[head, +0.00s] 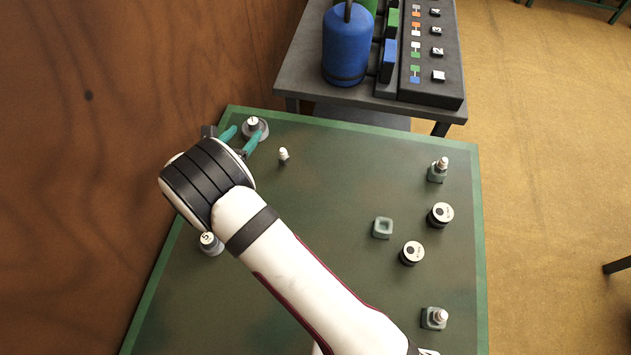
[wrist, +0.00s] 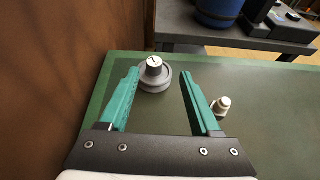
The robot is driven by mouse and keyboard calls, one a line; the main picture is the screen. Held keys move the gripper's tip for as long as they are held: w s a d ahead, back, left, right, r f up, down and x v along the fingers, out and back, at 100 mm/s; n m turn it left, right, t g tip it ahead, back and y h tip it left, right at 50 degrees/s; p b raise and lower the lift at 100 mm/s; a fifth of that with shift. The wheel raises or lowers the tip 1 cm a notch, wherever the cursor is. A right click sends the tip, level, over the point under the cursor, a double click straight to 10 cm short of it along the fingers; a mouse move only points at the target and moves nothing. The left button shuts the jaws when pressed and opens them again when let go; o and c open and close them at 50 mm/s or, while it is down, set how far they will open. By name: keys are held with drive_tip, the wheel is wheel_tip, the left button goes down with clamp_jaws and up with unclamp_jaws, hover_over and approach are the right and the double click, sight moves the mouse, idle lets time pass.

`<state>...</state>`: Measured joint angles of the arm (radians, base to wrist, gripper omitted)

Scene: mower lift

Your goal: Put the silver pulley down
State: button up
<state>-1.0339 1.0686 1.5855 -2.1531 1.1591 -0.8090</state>
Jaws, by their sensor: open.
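A grey, silver-looking pulley (head: 256,134) sits low around the post marked 1 (head: 253,121) near the far left corner of the green table. In the wrist view the pulley (wrist: 155,86) is a wide grey disc with the pale post top (wrist: 154,63) standing out of it. My gripper (head: 248,130) is open, its teal fingers spread wide. In the wrist view the gripper (wrist: 158,72) has the pulley and post in the gap at and just beyond its fingertips, with no clear contact. Whether the pulley lies fully flat is hard to tell.
A small white-topped peg (head: 283,154) stands right of my gripper. A post marked 5 (head: 209,241) is beside my wrist. Two dark round parts (head: 440,214), an empty grey-green holder (head: 383,227) and two pegged holders (head: 437,171) are at right. A dark bench (head: 300,75) stands behind.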

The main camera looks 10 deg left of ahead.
drive_tip(key=d+r+m+g+h, duration=0.2)
drive_tip(key=d+r+m, duration=0.25)
drive_tip(key=d, duration=0.45)
drive_tip(key=s+d+r+m+g+h, duration=0.1)
drive_tip(key=d+r+m+g+h, duration=0.2)
drive_tip(key=d+m, duration=0.45)
drive_tip(key=d+r+m+g+h, duration=0.15)
drive_tip(key=d+r+m, duration=0.3)
drive_tip(key=d, duration=0.55)
drive_tip(key=s+d+r+m+g+y, duration=0.1)
drive_tip(key=s+d+r+m+g, duration=0.15)
drive_tip(key=s+d+m, duration=0.45)
drive_tip(key=s+d+r+m+g+y, duration=0.1)
drive_tip(key=s+d+m+g, duration=0.4)
drive_tip(key=s, duration=0.4)
drive_tip(key=s+a+m+y, duration=0.5)
drive_tip(key=s+m+y, duration=0.1)
drive_tip(key=s+m, duration=0.6)
drive_tip(key=shift+s+r+y, duration=0.25)
drive_tip(key=shift+s+y, duration=0.1)
drive_tip(key=shift+s, duration=0.25)
drive_tip(key=shift+m, duration=0.25)
